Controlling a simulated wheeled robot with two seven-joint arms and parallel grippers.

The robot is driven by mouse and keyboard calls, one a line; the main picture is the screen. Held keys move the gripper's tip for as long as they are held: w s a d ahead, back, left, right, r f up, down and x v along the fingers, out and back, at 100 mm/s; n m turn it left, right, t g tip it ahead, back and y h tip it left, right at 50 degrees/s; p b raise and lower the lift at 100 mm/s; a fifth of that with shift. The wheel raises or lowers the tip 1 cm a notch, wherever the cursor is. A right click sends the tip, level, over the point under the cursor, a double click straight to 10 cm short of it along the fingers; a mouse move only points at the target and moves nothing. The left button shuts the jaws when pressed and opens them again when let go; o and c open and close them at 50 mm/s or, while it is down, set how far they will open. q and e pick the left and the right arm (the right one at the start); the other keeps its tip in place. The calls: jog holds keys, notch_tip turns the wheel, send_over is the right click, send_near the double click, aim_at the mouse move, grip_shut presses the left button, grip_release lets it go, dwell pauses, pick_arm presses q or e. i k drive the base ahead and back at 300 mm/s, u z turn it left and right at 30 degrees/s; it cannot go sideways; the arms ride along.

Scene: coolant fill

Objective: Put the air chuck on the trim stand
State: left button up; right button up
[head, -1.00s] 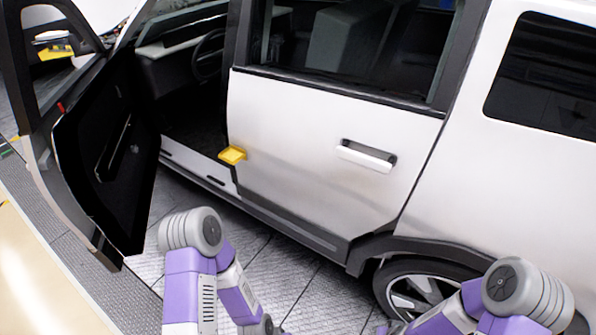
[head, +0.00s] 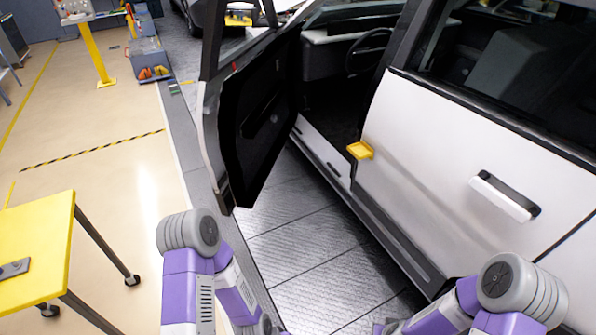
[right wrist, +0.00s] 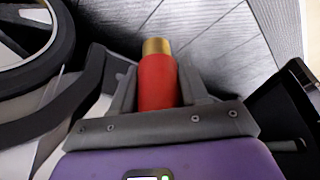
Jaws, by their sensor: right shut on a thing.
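The air chuck (right wrist: 157,80), a red cylinder with a brass tip, shows in the right wrist view. My right gripper (right wrist: 158,96) is shut on it, with one grey finger on each side. The brass tip points away from the wrist. I cannot tell for certain which thing is the trim stand. A yellow-topped stand (head: 38,225) with dark legs and castors is at the left edge of the head view, partly cut off. A small grey plate (head: 14,268) lies on it. My left arm shows at the bottom of the head view, but its gripper is out of frame.
A white car (head: 480,150) fills the right side, its front door (head: 250,115) open. A yellow block (head: 360,150) sits at the sill. A yellow post (head: 95,50) and a grey cart (head: 148,58) stand far left. The beige floor (head: 110,185) between is clear.

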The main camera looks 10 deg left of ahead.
aim_at(45, 217)
jog(key=u, duration=1.05)
jog(key=i, duration=1.25)
jog(key=u, duration=1.7)
jog(key=i, duration=0.85)
jog(key=u, duration=0.95)
